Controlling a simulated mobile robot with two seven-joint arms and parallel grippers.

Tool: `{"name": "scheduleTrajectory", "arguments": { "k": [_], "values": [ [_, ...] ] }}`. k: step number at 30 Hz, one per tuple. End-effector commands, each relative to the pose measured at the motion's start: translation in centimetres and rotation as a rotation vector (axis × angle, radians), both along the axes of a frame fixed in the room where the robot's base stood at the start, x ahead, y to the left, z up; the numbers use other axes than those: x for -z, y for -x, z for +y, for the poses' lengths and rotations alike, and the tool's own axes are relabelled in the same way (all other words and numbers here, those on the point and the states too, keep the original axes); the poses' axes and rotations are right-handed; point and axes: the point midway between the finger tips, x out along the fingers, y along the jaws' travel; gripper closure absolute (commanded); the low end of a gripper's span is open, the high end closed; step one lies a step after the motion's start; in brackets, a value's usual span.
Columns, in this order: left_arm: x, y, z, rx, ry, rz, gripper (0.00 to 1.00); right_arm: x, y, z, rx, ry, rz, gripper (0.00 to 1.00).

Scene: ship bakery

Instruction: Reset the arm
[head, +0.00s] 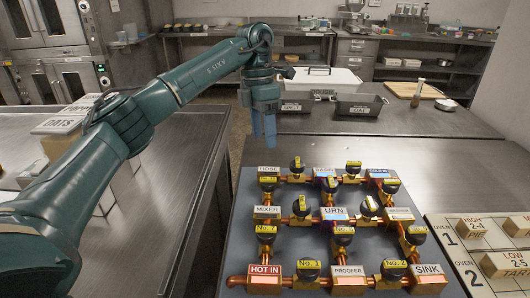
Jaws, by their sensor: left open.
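My left arm (124,125) comes in from the left, rises to its elbow and bends down again. My left gripper (264,128) points straight down with its blue fingers at the lower end. It is open, and nothing shows between the fingers. It hangs over the near edge of the back counter, behind the pipe board and apart from it. My right arm and gripper are not in view.
A grey board (240,228) with copper pipes, black-knobbed valves and labels fills the front middle. An oven card board (455,258) lies right of it. Tins (359,105), a lidded white container (323,81) and a cutting board (413,91) stand behind.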

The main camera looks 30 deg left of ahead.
Motion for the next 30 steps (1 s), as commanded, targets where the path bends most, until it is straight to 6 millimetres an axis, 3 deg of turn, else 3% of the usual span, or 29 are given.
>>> {"name": "scheduleTrajectory", "arguments": {
  "k": [6, 22, 26, 30],
  "values": [
    [-1.4, -0.2, 0.3, 0.000, 0.000, 0.001, 0.41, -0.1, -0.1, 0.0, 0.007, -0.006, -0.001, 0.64],
    [-1.7, -0.2, 0.2, 0.000, -0.001, 0.001, 0.41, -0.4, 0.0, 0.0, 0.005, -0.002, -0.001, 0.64],
    [-4.1, -0.2, 0.3, 0.000, 0.000, 0.000, 0.41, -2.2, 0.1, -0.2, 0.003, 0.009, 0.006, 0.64],
    [-7.8, -0.2, 0.3, 0.000, 0.000, 0.000, 0.41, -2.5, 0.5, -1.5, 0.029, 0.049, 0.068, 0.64]
  ]
}}
